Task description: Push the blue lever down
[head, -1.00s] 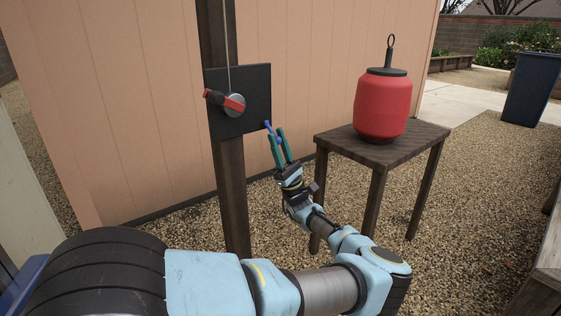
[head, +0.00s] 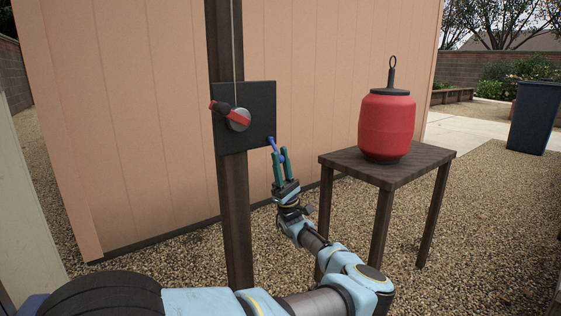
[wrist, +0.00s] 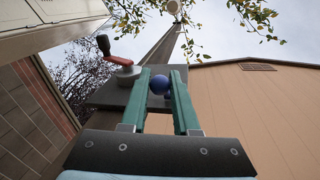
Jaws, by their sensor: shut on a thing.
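The blue lever (head: 273,145) sticks out from the lower right edge of a black panel (head: 245,130) and slopes down to the right. Its round blue knob (wrist: 159,84) shows in the wrist view between the fingers. My gripper (head: 281,154), with two green fingers, points up from below. It is shut on the lever at its knob end. The lever's mount is hidden behind the fingers in the wrist view.
The panel sits on a dark post (head: 236,215) and also carries a red-handled crank (head: 224,108). A table (head: 400,170) with a red lantern (head: 386,126) stands close to the right. A peach wall (head: 310,80) is behind. Gravel lies between.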

